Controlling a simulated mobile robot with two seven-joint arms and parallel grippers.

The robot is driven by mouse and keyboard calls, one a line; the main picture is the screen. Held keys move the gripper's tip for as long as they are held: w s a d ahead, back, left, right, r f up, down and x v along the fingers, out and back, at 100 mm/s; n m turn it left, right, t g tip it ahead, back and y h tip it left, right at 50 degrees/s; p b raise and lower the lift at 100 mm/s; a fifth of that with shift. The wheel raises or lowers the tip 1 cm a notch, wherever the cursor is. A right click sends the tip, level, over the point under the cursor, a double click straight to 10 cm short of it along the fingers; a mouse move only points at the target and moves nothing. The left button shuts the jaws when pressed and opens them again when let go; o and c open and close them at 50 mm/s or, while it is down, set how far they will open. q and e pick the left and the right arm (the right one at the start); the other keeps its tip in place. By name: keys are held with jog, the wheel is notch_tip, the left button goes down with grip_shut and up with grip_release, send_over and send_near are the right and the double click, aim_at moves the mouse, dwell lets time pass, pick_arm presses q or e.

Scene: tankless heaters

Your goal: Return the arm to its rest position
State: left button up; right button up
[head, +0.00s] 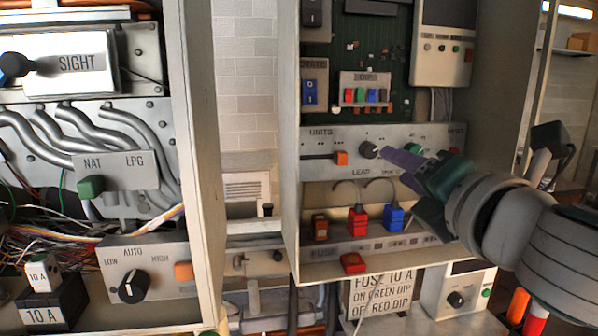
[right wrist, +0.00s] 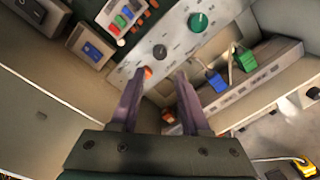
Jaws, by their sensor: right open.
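My right gripper (head: 390,160) reaches in from the right in the head view, with its purple-grey fingers in front of the UNITS panel (head: 320,143) of the right-hand cabinet. In the right wrist view the gripper (right wrist: 158,78) is open, with two separate fingers and nothing held between them. An orange slider knob (right wrist: 147,72) shows beyond the fingers; it also shows in the head view (head: 341,158). I cannot tell whether the fingers touch anything. The grey round knob (head: 369,150) is just left of the fingers in the head view. My left arm does not show.
The cabinet's side wall (head: 505,90) stands close to my right arm. Below the panel are a red plug (head: 357,222) and a blue plug (head: 394,217). A red block (head: 353,263) sits at the cabinet's front lip. Another open cabinet (head: 196,150) stands at left.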

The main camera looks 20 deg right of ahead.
jog(key=shift+s+a, duration=0.1)
jog(key=shift+s, duration=0.35)
jog(key=s+a+f+m+g+y, duration=0.2)
jog(key=s+a+f+m+g, duration=0.35)
jog(key=s+f+m, duration=0.45)
jog(key=s+a+f+m+g+y, duration=0.2)
jog(key=s+a+f+m+g, duration=0.2)
jog(key=s+f+m+g, duration=0.55)
jog(key=s+r+m+p, duration=0.1)
jog(key=s+r+p, duration=0.1)
jog(key=r+p, duration=0.8)
jog(key=s+a+r+t+p, duration=0.1)
jog(key=r+p, duration=0.8)
jog(key=r, duration=0.2)
jog(key=shift+s+a+r+m+t+y+p, duration=0.25)
jog(key=shift+s+r+m+t+y+p, duration=0.05)
jog(key=shift+s+m+y+p, duration=0.1)
